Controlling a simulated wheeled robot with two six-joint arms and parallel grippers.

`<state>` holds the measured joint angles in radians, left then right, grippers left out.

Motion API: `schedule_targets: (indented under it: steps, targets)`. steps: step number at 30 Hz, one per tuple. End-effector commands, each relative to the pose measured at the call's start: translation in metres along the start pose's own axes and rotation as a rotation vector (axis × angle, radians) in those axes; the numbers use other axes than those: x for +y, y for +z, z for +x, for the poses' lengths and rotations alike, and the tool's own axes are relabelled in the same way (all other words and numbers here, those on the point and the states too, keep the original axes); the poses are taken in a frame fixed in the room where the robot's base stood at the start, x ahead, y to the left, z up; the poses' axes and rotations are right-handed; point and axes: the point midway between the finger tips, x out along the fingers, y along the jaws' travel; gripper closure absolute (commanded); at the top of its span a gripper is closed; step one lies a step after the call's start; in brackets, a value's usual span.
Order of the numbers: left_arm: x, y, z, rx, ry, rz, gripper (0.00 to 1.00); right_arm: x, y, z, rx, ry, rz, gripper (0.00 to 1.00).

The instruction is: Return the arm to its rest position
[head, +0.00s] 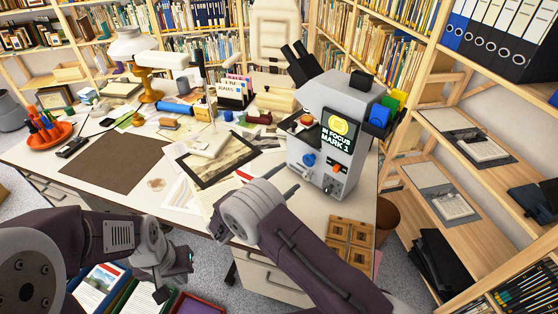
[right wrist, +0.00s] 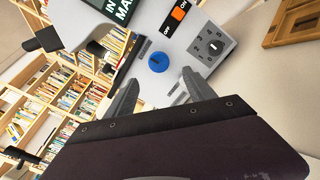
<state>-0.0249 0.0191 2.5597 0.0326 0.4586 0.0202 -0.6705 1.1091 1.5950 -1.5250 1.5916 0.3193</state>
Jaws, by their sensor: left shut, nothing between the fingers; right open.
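My right arm reaches in from the lower right of the head view. Its gripper (head: 283,181) is low over the desk's front part, just left of a grey microscope-like device (head: 346,105). In the right wrist view the two fingers (right wrist: 162,95) are apart with nothing held, and the device's front panel (right wrist: 212,62) with a blue knob lies beyond them. My left arm is folded at the lower left of the head view. Its gripper (head: 172,278) hangs in front of the desk edge, shut and empty.
The desk (head: 245,262) carries a brown mat (head: 95,162), a framed print (head: 218,157), an orange pen dish (head: 45,138) and a lamp (head: 135,45). Bins of prints (head: 100,288) stand below my left gripper. Shelves (head: 470,110) line the right.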

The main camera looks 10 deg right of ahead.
Motion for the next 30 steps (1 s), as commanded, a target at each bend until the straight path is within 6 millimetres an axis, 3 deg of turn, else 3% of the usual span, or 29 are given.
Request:
schedule_targets:
  steps: [5,8,10,12,15,18,22,25,30]
  targets:
    - [0.0,0.0,-0.003,0.0,0.0,0.0,1.0,-0.003,0.006,0.004,0.001,-0.029,-0.001,0.37]
    - [0.0,-0.001,-0.016,0.0,0.0,0.0,1.0,-0.028,0.039,0.022,0.014,-0.23,0.0,0.37]
    - [0.001,-0.003,-0.03,0.0,0.0,0.0,1.0,-0.067,0.081,0.029,0.044,-0.502,0.035,0.37]
    - [0.001,-0.005,-0.047,0.0,0.0,0.0,1.0,-0.112,0.125,0.013,0.094,-0.835,0.143,0.37]
    - [0.001,-0.007,-0.066,0.0,0.0,0.0,1.0,-0.146,0.163,-0.038,0.17,-1.235,0.413,0.37]
    - [0.002,-0.008,-0.08,0.0,0.0,0.0,1.0,-0.143,0.18,-0.078,0.216,-1.483,0.741,0.37]
    - [0.002,-0.009,-0.089,0.0,0.0,0.0,1.0,-0.127,0.189,-0.096,0.226,-1.613,1.076,0.37]
    - [0.002,-0.009,-0.09,0.0,0.0,0.0,1.0,-0.121,0.19,-0.098,0.221,-1.638,1.198,0.37]
    - [0.002,-0.009,-0.089,-0.001,0.0,0.0,1.0,-0.121,0.189,-0.098,0.221,-1.643,1.221,0.37]
